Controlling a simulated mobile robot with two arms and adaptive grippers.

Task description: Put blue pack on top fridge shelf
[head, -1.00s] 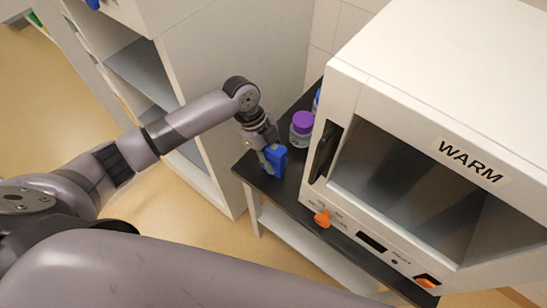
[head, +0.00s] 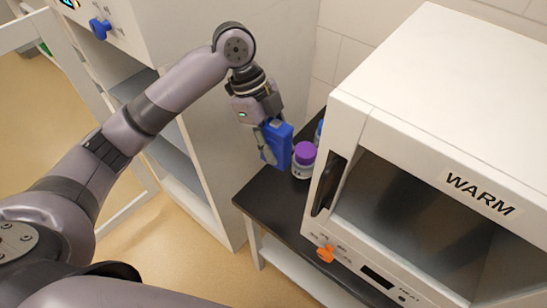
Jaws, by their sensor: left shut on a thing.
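The blue pack (head: 279,146) is held upright in my left gripper (head: 268,137), above the black table top. My left gripper is shut on it. The fridge is the tall white cabinet (head: 205,75) at the left with its glass door (head: 35,35) swung open. One of its grey shelves (head: 134,86) shows through the open front, partly behind my left arm. My right gripper is not in view.
A jar with a purple lid (head: 304,152) stands on the black table (head: 263,203), close beside the pack. A white oven marked WARM (head: 420,130) fills the right side. A blue knob (head: 99,29) sticks out of the cabinet's upper front.

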